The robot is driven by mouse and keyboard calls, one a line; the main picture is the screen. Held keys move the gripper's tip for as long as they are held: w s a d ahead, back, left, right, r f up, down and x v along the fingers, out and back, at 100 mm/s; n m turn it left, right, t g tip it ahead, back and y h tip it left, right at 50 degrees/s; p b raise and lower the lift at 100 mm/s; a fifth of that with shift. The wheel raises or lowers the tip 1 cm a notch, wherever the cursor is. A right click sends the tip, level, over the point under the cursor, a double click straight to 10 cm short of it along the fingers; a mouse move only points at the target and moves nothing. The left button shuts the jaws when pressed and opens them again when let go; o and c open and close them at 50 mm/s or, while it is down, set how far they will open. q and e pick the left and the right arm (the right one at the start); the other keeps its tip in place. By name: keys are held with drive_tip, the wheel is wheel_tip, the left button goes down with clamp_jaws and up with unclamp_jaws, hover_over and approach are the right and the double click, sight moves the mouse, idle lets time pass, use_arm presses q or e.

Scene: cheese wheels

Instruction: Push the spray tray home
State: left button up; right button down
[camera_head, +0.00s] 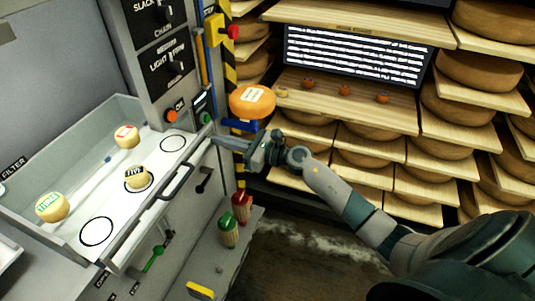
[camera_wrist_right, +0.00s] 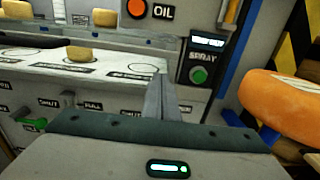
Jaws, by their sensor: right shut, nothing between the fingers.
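The spray tray (camera_head: 115,205) is a white tray with printed black circles and a dark front handle (camera_head: 176,182), at the left of the head view. Three small cheeses stand on it, with a red label (camera_head: 126,136), a black label (camera_head: 138,177) and a green label (camera_head: 51,207). Two circles are bare. My right gripper (camera_head: 215,140) is shut and empty by the tray's far right front corner. In the right wrist view its fingers (camera_wrist_right: 162,98) overlap the tray's edge (camera_wrist_right: 130,85); I cannot tell whether they touch. My left gripper is not in view.
A green SPRAY button (camera_head: 206,117) and an orange OIL button (camera_head: 171,115) sit on the panel behind. A large orange cheese (camera_head: 252,101) stands beside my gripper. Red (camera_head: 241,207) and green (camera_head: 228,230) objects stand below the tray front. Shelves of cheese wheels (camera_head: 378,142) fill the right.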

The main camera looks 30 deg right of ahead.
drive_tip(key=b+x, duration=0.1)
drive_tip(key=x, duration=0.8)
drive_tip(key=shift+f, duration=0.1)
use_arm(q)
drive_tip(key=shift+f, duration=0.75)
use_arm(e)
drive_tip(key=shift+r, duration=0.2)
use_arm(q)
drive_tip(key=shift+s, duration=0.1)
use_arm(e)
drive_tip(key=shift+r, duration=0.1)
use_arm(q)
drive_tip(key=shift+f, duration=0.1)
